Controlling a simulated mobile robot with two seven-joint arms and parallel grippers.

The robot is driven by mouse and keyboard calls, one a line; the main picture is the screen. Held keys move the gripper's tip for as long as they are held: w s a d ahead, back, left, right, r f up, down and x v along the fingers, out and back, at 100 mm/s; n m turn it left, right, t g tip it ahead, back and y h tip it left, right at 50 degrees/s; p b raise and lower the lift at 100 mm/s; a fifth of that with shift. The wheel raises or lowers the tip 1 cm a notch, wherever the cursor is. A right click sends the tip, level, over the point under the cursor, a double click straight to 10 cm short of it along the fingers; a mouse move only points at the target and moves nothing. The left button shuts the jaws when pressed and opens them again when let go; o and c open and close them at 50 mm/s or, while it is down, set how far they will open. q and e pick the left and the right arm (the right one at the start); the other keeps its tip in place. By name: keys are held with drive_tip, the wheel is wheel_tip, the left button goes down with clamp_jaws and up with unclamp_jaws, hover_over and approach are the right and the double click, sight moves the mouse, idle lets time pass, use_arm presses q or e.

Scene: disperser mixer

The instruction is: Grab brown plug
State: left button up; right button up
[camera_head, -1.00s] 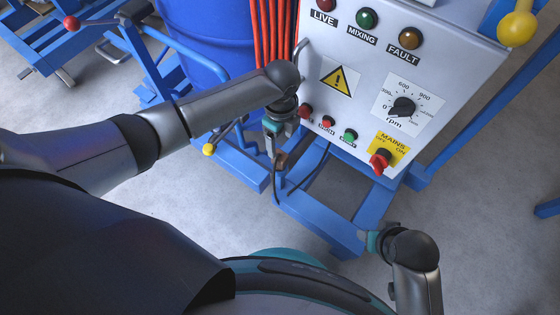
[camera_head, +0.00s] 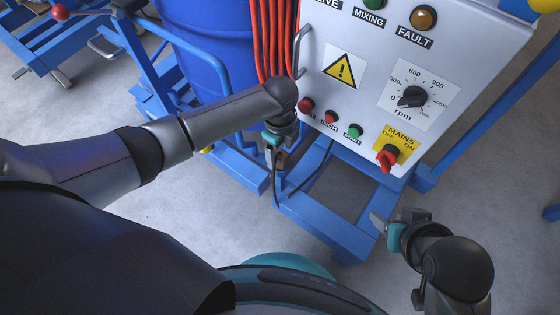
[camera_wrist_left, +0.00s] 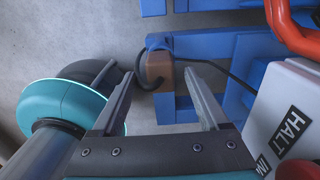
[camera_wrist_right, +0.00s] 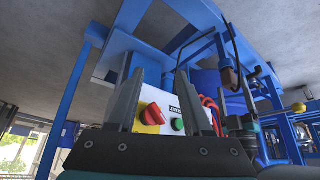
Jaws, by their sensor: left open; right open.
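The brown plug (camera_wrist_left: 159,69) shows in the left wrist view as a small brown block on a black cable, against the blue frame. It lies between and just beyond the fingertips of my left gripper (camera_wrist_left: 156,88), which is open and empty. In the head view my left gripper (camera_head: 274,163) points down beside the cabinet, and the plug (camera_head: 281,159) is mostly hidden behind it. I cannot tell if they touch. My right gripper (camera_head: 384,226) is open and empty, low at the right of the blue frame. In the right wrist view a small brown piece (camera_wrist_right: 228,76) hangs on a cable.
The white control cabinet (camera_head: 350,100) with knobs and buttons stands just right of my left gripper. Orange cables (camera_head: 273,40) and a blue drum (camera_head: 195,45) are behind. The blue base frame (camera_head: 325,225) lies below. Open floor (camera_head: 185,215) is at the left.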

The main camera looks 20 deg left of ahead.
use_arm(q)
drive_tip(key=shift+f+b, duration=0.35)
drive_tip(key=shift+f, duration=0.55)
use_arm(e)
drive_tip(key=shift+w+a+f+t+y, duration=0.2)
drive_tip(key=shift+w+a+t+y, duration=0.1)
drive_tip(key=shift+w+a+t, duration=0.45)
drive_tip(key=shift+w+a+f+t+y, duration=0.2)
drive_tip(key=shift+w+a+t+y, duration=0.1)
drive_tip(key=shift+w+a+t, duration=0.4)
drive_tip(key=shift+a, duration=0.1)
use_arm(q)
clamp_jaws()
